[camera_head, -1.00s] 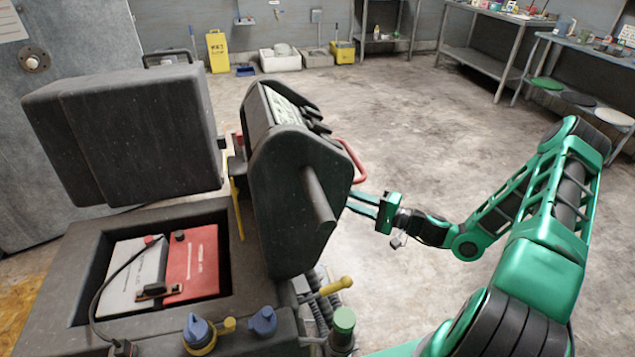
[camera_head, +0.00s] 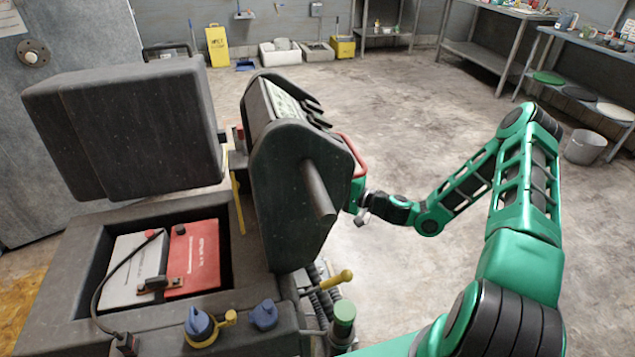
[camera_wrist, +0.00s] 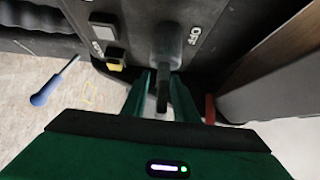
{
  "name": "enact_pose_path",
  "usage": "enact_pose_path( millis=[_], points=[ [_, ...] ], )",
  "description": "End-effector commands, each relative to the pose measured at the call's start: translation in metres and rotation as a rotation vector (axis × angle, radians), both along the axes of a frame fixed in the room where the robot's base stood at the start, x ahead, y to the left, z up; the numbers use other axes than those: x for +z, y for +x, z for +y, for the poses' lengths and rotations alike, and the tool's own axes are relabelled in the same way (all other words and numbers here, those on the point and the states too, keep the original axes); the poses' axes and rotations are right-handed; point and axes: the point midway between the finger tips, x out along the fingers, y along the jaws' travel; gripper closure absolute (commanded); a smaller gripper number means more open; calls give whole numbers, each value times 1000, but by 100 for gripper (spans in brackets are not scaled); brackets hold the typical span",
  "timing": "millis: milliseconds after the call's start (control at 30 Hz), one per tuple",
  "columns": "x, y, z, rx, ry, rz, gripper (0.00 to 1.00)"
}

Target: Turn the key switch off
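The key switch (camera_wrist: 165,42) is on a dark panel in the wrist view, with a dark grip pointing toward me. White "OFF" lettering (camera_wrist: 194,36) is to its right. My gripper (camera_wrist: 162,88) has its two green fingers on either side of the key's grip; they look parted, and firm contact is not clear. In the head view my gripper (camera_head: 356,194) is at the right side of the dark console (camera_head: 290,180), and its fingertips and the key are hidden behind the console.
A red curved bar (camera_head: 350,155) runs along the console's edge near my gripper. A yellow-knobbed lever (camera_head: 342,277) and a green knob (camera_head: 344,315) stand below. A square button (camera_wrist: 103,27) and a yellow one (camera_wrist: 115,65) sit left of the key. The floor (camera_head: 410,125) beyond is clear.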

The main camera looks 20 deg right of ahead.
Motion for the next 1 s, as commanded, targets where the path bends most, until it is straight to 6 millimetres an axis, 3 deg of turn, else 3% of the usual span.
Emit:
enact_pose_path(
  millis=[100,233,667,1000],
  points=[
    [0,0,0,0,0,0,73],
    [0,0,0,0,0,0,100],
    [-1,0,-1,-1,-1,-47,100],
    [4,-2,0,-1,0,-284,100]
  ],
)
